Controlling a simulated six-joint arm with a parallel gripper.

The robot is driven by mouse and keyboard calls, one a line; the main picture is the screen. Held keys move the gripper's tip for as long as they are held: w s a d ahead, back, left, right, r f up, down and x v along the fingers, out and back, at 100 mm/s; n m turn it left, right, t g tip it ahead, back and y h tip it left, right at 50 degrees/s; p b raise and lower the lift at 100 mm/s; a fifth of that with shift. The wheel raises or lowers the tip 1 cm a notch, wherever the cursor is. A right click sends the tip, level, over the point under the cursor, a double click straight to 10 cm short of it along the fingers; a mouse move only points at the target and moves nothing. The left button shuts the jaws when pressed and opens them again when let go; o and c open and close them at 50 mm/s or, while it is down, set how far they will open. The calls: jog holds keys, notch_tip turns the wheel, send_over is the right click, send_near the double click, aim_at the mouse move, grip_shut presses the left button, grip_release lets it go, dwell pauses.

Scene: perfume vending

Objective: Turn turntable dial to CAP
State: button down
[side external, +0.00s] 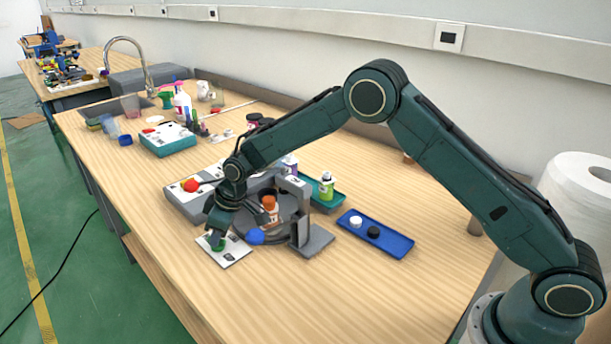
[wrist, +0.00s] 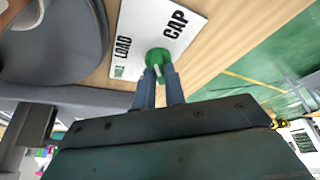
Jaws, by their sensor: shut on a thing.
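The green dial (wrist: 158,57) sits on a white label plate (wrist: 140,30) with the words LOAD and CAP and a smaller word by the plate's edge. CAP is on the right side of the plate, LOAD on the left. My gripper (wrist: 160,74) is shut on the dial, its two fingers on either side of the knob. I cannot tell for sure which word the dial points to. In the side view, my gripper (side external: 217,238) points down over the plate (side external: 237,252) and mostly hides the dial (side external: 219,244). The grey turntable (side external: 285,207) stands behind, carrying an orange-capped bottle (side external: 269,203).
A blue knob (side external: 256,237) and a grey upright post (side external: 299,212) stand close right of my gripper. A red button (side external: 191,185) is on the grey box behind. A blue tray (side external: 390,243) with a white and a black cap lies right. The front table is clear.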

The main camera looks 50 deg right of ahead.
jog(key=c, duration=1.5)
grip_release()
jog(key=shift+o, duration=0.2)
jog(key=shift+r, duration=0.1)
jog(key=v, duration=1.3)
jog(key=shift+d+r, duration=0.15)
jog(key=shift+r, duration=0.15)
jog(key=shift+s, duration=0.1)
